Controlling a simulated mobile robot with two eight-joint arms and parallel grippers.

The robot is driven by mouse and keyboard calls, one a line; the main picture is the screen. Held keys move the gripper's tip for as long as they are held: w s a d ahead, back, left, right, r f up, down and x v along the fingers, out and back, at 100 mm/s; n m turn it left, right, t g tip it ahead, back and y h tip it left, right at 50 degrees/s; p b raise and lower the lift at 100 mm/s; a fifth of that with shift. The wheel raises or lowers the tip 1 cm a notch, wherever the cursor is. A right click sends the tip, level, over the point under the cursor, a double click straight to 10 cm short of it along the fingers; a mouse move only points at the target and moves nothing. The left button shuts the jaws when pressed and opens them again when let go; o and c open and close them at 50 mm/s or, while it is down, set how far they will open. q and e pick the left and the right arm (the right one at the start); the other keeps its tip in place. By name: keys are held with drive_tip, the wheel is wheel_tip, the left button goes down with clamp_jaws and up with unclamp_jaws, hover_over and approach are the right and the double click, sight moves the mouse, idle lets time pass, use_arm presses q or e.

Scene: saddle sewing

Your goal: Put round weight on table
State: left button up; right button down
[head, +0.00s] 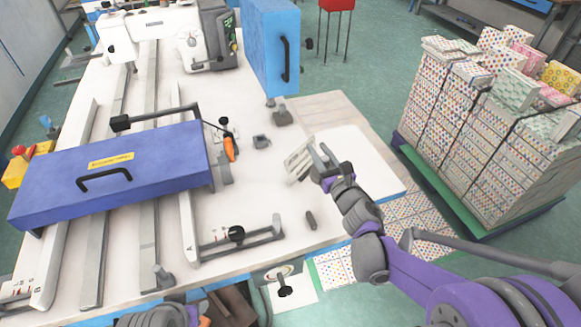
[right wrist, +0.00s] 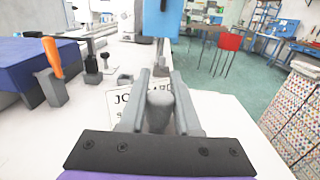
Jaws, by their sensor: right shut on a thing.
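My right gripper (head: 322,160) is over the right part of the white table (head: 372,165), beside a printed card (head: 298,161). In the right wrist view, its two fingers (right wrist: 160,95) are shut on a grey, rounded weight (right wrist: 160,112), which sits between them. The card (right wrist: 122,104), with large black letters, shows behind the weight. I cannot tell whether the weight touches the table. In the head view the weight is hidden by the gripper.
A blue sewing box (head: 110,175) with a black handle spans rails on the left. An orange-handled tool (head: 229,149) and small grey blocks (head: 262,142) stand mid-table. A dark piece (head: 311,220) lies near the front edge. Stacked patterned boxes (head: 480,130) stand right, off the table.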

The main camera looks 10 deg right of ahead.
drive_tip(key=shift+w+a+r+h+b, duration=0.15)
drive_tip(key=shift+a+r+h+b, duration=0.25)
drive_tip(key=shift+r+b, duration=0.4)
drive_tip(key=shift+a+f, duration=0.1)
drive_tip(key=shift+f, duration=0.1)
drive_tip(key=shift+w+f+b, duration=0.1)
drive_tip(key=shift+f+b, duration=0.9)
drive_tip(key=shift+f, duration=3.65)
drive_tip(key=c, duration=1.1)
unclamp_jaws()
drive_tip(key=shift+f, duration=0.2)
drive_tip(key=o, duration=0.5)
